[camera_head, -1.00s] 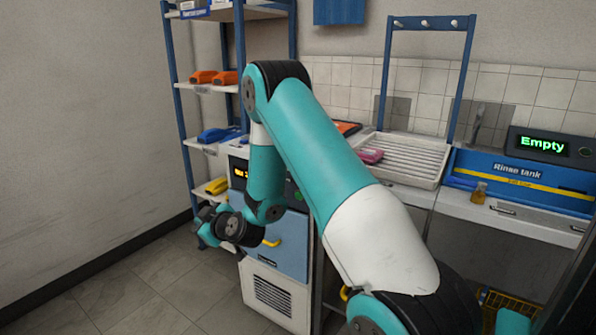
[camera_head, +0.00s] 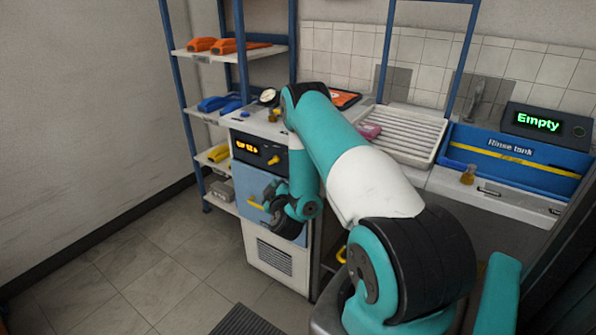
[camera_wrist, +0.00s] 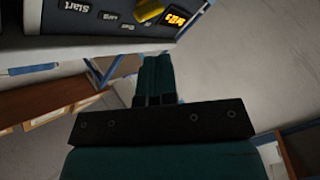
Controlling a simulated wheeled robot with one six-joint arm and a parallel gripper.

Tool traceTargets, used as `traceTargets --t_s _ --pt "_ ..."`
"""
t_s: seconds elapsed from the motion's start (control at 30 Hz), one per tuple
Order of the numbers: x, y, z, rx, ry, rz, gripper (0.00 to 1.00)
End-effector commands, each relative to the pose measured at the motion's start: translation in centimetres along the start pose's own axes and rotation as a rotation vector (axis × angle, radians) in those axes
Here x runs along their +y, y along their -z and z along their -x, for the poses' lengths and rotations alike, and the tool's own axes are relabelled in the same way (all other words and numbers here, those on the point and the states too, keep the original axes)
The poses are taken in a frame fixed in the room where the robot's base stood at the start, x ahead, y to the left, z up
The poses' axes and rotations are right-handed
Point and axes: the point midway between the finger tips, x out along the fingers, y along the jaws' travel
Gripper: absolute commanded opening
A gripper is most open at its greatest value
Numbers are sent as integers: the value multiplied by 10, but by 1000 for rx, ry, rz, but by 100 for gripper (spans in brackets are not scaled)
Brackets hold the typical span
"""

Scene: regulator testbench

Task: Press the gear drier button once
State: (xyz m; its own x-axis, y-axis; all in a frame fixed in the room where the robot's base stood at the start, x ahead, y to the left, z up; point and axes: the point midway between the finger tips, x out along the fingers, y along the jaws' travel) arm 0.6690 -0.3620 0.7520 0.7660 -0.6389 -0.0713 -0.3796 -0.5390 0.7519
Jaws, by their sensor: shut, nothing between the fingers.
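The gear drier (camera_head: 275,262) is a white cabinet with a blue door, a dark control panel (camera_head: 252,150) and a lit orange display (camera_head: 247,146). A yellow knob (camera_head: 274,160) sits on the panel. My gripper (camera_head: 268,192) is shut and empty in front of the blue door, below the panel. In the wrist view the shut fingers (camera_wrist: 155,75) point toward the panel (camera_wrist: 60,22), apart from it. A "Start" label (camera_wrist: 83,5) shows upside down at the top left, with the yellow knob (camera_wrist: 148,10) beside the display (camera_wrist: 174,18). The button itself is not visible; my arm covers the panel's right end.
A blue-framed shelf (camera_head: 185,120) with orange, blue and yellow tools stands left of the drier. A gauge (camera_head: 268,96) sits on top. A ribbed white tray (camera_head: 405,135) and the rinse tank (camera_head: 520,160) reading "Empty" are at right. Floor at left is clear.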

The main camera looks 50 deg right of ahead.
Motion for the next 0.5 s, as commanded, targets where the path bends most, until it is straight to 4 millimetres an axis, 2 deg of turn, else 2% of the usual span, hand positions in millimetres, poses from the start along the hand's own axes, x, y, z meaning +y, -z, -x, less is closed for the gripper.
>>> traceTargets --t_s 0.3,0.5 --pt "20 -25 -31 0 -4 0 0" --pt "35 -34 -47 1 -3 1 0"
